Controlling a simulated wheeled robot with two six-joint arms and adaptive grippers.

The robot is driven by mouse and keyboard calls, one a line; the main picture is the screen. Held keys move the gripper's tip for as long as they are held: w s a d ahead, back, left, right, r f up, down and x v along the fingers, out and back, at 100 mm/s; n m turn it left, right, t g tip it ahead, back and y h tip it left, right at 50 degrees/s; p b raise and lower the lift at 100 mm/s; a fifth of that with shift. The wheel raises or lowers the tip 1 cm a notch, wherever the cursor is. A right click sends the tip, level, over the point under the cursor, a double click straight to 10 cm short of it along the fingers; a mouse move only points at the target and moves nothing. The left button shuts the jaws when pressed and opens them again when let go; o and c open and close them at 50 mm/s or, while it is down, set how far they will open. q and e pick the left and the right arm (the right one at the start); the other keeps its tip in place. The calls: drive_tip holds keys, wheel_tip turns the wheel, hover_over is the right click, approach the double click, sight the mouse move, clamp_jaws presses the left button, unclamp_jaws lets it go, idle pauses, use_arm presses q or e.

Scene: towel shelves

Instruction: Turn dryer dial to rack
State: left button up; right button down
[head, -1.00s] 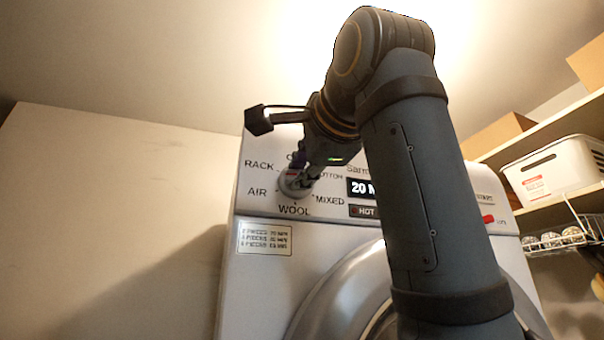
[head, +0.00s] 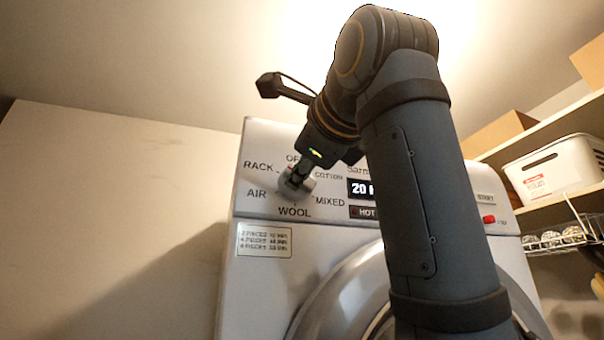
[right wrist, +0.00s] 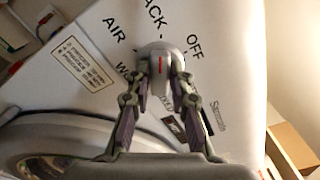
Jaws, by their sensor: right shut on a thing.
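The dryer dial (head: 289,187) is a pale round knob at the upper left of the dryer's front panel. The labels OFF, RACK (head: 258,166), AIR, WOOL, MIXED and COTTON ring it. My right gripper (head: 299,177) is shut on the dial, partly covering it. In the right wrist view, the two fingers of my right gripper (right wrist: 167,80) sit on either side of the dial (right wrist: 159,52). A red line on the dial faces the camera; its far end lies toward RACK (right wrist: 153,18), but the exact setting is hard to tell. My left gripper is out of view.
The dryer (head: 262,275) has a round door below the panel. My right arm covers much of the display and panel middle. A red button (head: 489,219) is at the panel's right. Shelves with a white basket (head: 552,168) and boxes stand at the right.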

drive_tip(key=shift+f, duration=0.15)
drive_tip(key=c, duration=1.2)
unclamp_jaws()
drive_tip(key=v, duration=0.7)
drive_tip(key=shift+s, duration=0.2)
